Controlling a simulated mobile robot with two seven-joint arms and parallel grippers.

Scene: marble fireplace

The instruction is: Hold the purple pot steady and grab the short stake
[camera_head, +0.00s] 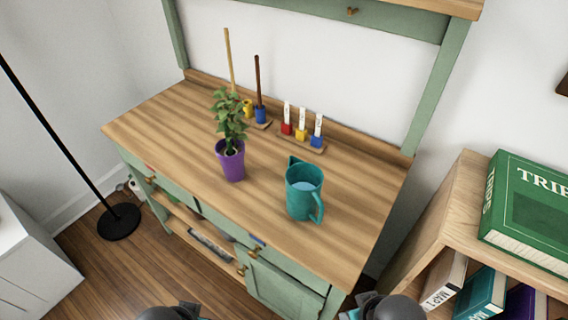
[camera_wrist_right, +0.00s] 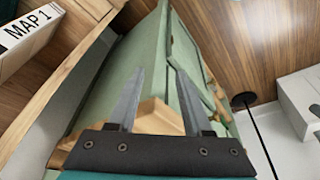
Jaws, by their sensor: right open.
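The purple pot (camera_head: 231,162) stands upright on the wooden bench top, left of centre in the head view, with a leafy green plant (camera_head: 230,115) in it. Behind it, two thin stakes stand upright in a holder at the back. The shorter one is a dark brown stake (camera_head: 258,80) with a blue base (camera_head: 261,114). The taller one is a light tan stake (camera_head: 229,60) with a yellow base (camera_head: 248,106), partly hidden by the leaves. My right gripper (camera_wrist_right: 161,76) is open and empty in the right wrist view, near the bench's side. My left gripper's fingers are not visible.
A teal watering jug (camera_head: 304,190) with water stands right of the pot. A small rack (camera_head: 303,141) of red, yellow and blue labelled markers sits at the back. A wooden shelf (camera_head: 440,215) with books is at the right. The bench's left part is clear.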

